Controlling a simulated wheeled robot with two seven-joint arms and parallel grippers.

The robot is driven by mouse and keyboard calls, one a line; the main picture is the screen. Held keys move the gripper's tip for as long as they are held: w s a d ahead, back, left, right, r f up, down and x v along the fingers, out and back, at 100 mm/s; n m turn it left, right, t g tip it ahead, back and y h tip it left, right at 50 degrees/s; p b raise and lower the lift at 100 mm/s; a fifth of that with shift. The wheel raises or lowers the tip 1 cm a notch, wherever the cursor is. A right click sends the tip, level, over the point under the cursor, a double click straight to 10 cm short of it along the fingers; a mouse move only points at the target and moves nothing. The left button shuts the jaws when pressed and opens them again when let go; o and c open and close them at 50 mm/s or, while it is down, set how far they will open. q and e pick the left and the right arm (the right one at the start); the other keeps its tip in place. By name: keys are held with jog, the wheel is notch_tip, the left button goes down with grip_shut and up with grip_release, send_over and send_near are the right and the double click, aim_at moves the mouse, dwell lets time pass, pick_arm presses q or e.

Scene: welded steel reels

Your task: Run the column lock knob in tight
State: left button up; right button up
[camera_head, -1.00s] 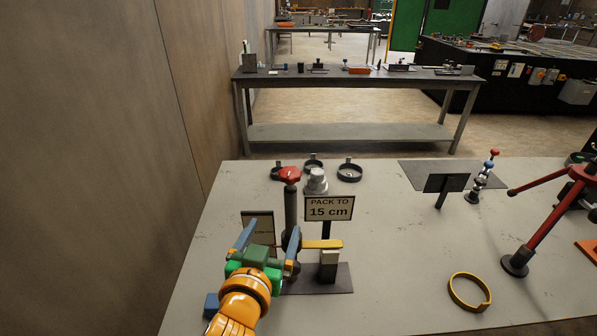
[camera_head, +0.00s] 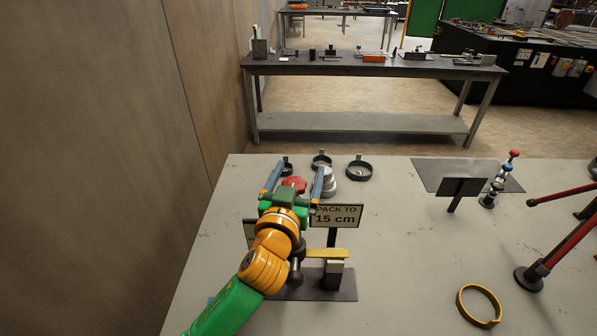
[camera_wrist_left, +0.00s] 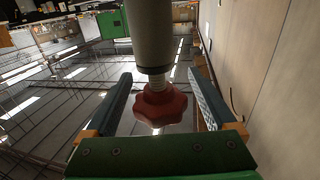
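The column lock knob is a red star-shaped knob (camera_head: 294,184) at the top of the dark upright column on the bench. In the left wrist view the knob (camera_wrist_left: 160,104) sits between my two fingers, with clear gaps on both sides. A short bright threaded stem (camera_wrist_left: 159,78) shows between the knob and the grey column (camera_wrist_left: 153,35). My left gripper (camera_head: 297,170) is open, its blue fingers spread around the knob. My left arm hides much of the column in the head view. My right gripper is not in view.
The "PACK TO 15 cm" sign (camera_head: 337,216) stands close right of my left gripper. A yellow bar (camera_head: 327,253) lies below it. Black rings (camera_head: 359,171) and a grey stepped piece (camera_head: 328,184) stand behind. A yellow ring (camera_head: 479,306) lies front right; the bench centre is clear.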

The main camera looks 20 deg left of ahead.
pick_arm(q)
jog(key=shift+s+r, duration=0.15)
jog(key=shift+s, duration=0.15)
jog(key=c, duration=1.3)
jog(key=shift+c, duration=0.2)
jog(key=shift+h, duration=0.3)
